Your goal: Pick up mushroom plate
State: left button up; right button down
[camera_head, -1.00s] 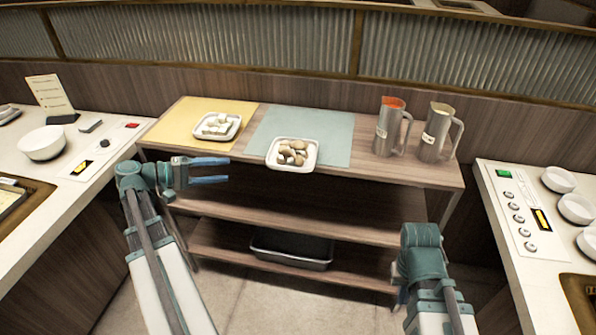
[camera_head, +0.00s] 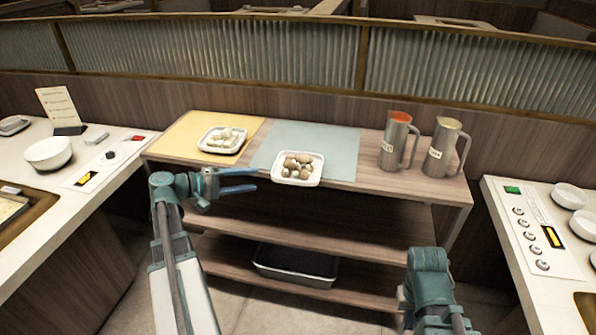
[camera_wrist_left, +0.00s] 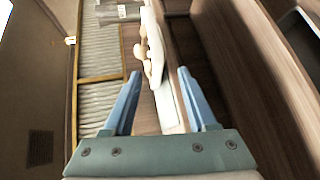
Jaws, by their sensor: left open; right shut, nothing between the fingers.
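The mushroom plate (camera_head: 297,180) is a white, square-shaped dish with several brown mushrooms. It sits at the front edge of the blue-grey mat (camera_head: 337,143) on the shelf top. My left gripper (camera_head: 256,180) is open, just left of the plate, its blue fingers pointing right towards it. In the left wrist view the plate (camera_wrist_left: 166,105) appears edge-on beyond and between the open fingers (camera_wrist_left: 163,95), and I cannot tell whether they touch it. My right gripper is hidden in the head view; only my right arm shows at the lower right.
A second white plate (camera_head: 222,140) with pale food is on the yellow mat (camera_head: 185,140). Two metal pitchers, one with red sauce (camera_head: 394,143) and one with pale sauce (camera_head: 440,149), stand at right. A dark bin (camera_head: 297,265) is on the bottom shelf. Counters flank both sides.

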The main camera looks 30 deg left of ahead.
aim_at(271, 178)
pick_arm(q)
jog(key=shift+b+x, duration=0.5)
jog(key=shift+x, duration=2.15)
jog(key=shift+s+d, duration=0.1)
jog(key=shift+d, duration=0.1)
grip_shut()
